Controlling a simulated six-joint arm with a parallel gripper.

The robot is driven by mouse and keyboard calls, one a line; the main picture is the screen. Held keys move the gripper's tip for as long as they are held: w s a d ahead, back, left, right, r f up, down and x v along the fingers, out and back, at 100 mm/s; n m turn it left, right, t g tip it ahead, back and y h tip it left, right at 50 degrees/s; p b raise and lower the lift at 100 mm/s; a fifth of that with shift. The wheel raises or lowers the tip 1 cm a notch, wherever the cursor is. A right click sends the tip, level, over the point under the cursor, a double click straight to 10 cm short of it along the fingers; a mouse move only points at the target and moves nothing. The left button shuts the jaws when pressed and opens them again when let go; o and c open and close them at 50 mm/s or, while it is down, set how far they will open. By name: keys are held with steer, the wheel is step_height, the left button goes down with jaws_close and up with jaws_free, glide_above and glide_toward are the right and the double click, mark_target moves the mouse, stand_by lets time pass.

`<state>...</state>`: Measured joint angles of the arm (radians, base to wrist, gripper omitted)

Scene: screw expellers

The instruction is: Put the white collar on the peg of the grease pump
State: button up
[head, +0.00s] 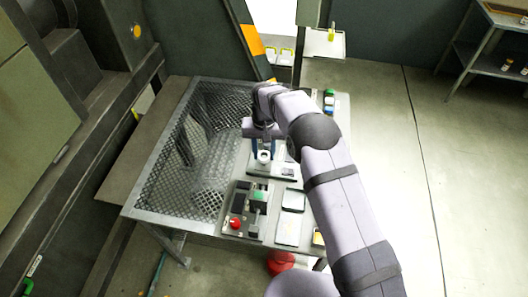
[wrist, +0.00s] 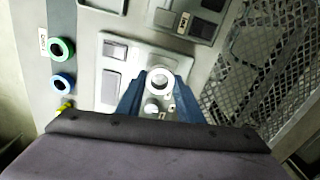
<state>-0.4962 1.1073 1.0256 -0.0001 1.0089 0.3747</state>
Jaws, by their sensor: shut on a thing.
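The white collar (head: 264,156) is a short ring held between the blue fingers of my gripper (head: 262,150). In the wrist view the collar (wrist: 158,81) shows its open hole, with one fingertip of my gripper (wrist: 160,88) on each side. The gripper is shut on it. A pale plate (wrist: 112,50) lies below, with grey rectangles and a small round white part (wrist: 152,107) near the fingers. I cannot tell whether that part belongs to the grease pump. The peg is not clearly visible, and I cannot tell how high the collar is above the plate.
A green ring (wrist: 62,48) and a blue ring (wrist: 62,83) lie at the left of the wrist view. A panel with a red knob (head: 236,223) stands nearer on the table. Black mesh (head: 190,150) covers the table's left side. My arm hides part of the right side.

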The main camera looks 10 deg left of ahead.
steer(key=shift+f+b, duration=0.35)
steer(key=shift+f, duration=0.1)
stand_by(1.0)
steer(key=shift+f, duration=0.35)
steer(key=shift+f+b, duration=0.8)
steer(key=shift+b, duration=0.05)
stand_by(0.9)
steer(key=o, duration=1.6)
steer(key=shift+r, duration=0.15)
steer(key=shift+r+p, duration=2.9)
steer(key=shift+r, duration=1.5)
